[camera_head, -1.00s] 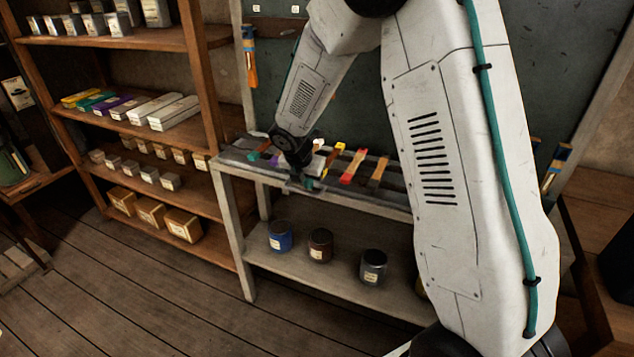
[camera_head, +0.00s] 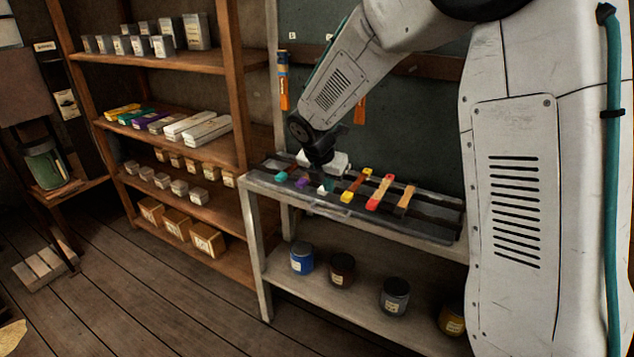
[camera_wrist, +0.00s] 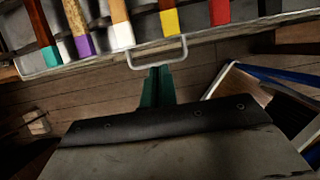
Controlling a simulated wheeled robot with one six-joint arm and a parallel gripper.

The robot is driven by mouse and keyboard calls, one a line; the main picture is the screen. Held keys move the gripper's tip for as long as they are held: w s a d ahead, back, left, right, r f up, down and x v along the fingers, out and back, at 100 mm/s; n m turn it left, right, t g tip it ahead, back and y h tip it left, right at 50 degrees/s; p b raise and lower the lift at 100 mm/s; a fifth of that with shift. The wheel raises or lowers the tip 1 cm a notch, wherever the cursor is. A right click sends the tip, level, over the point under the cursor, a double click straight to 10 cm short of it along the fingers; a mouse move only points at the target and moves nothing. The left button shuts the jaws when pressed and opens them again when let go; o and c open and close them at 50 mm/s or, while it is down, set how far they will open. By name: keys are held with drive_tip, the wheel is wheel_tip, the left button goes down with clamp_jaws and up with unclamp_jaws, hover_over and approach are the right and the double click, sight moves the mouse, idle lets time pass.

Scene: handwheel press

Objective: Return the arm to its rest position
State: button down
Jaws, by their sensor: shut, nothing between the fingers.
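My arm reaches from the right over the grey bench in the head view. My gripper (camera_head: 326,184) points down at the front edge of the tray (camera_head: 440,228) on the bench top; its fingers are small and partly hard to see there. In the wrist view, the gripper's green fingers (camera_wrist: 157,88) are together with nothing between them. They lie just below the tray's wire handle (camera_wrist: 158,52) in the picture; I cannot tell whether they touch it.
Colour-tipped sticks, including a yellow one (camera_head: 355,184) and a red one (camera_head: 379,191), lie across the tray. Several tins, one blue (camera_head: 302,258), stand on the bench's lower shelf. A wooden shelf unit (camera_head: 245,110) stands left. The floor (camera_head: 150,300) in front is clear.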

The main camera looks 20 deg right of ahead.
drive_tip(key=s+r+m+y, duration=0.1)
drive_tip(key=s+r+m, duration=0.3)
drive_tip(key=s+m, duration=0.4)
drive_tip(key=s+r+m+g+y, duration=0.1)
drive_tip(key=s+r+m, duration=0.3)
drive_tip(key=s+m, duration=0.5)
drive_tip(key=s+r+m+y, duration=0.1)
drive_tip(key=s+r+m, duration=0.3)
drive_tip(key=s+m, duration=0.5)
drive_tip(key=s, duration=1.1)
drive_tip(key=shift+a, duration=0.2)
